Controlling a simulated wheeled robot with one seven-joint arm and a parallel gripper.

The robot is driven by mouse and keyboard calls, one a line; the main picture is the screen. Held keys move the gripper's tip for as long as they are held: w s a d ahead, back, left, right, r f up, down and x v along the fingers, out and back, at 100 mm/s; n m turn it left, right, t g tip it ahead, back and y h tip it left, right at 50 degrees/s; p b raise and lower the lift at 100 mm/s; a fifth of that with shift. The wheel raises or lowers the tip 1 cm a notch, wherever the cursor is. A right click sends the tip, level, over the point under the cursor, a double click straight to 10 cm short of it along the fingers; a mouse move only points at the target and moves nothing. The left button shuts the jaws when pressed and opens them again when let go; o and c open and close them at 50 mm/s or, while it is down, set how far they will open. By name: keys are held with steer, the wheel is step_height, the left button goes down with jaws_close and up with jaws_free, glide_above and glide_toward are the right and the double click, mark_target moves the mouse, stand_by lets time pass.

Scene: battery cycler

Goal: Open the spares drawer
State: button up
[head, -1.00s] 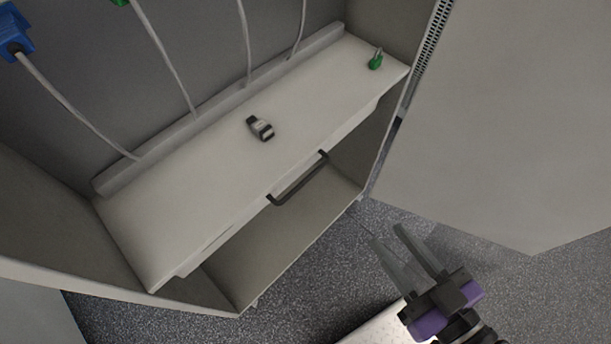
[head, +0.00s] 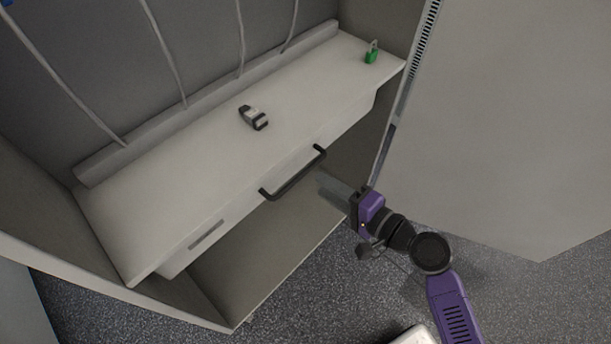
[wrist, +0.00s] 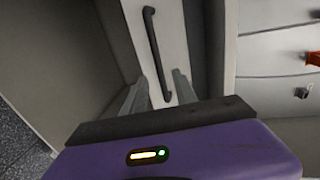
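The spares drawer (head: 240,212) is a pale drawer front under the cabinet's shelf, with a black bar handle (head: 293,174) and a small label slot. It looks shut. My gripper (head: 326,184) is just below and right of the handle in the head view, its fingers pointing toward the drawer front. In the wrist view, my gripper (wrist: 160,78) is open, with one finger on each side of the lower part of the handle (wrist: 154,45). I see no finger touching the handle, and how deep it sits between them is hard to tell.
A black-and-grey clip-like item (head: 254,118) and a green padlock (head: 371,54) lie on the shelf (head: 180,175). The open cabinet door (head: 500,120) stands to the right, close to my arm. Below the drawer is an empty bay (head: 255,262).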

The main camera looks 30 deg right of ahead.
mark_target(304, 172)
steer(key=shift+x, duration=3.9)
steer(key=shift+s, duration=0.1)
jaws_close()
steer(key=shift+f, duration=0.1)
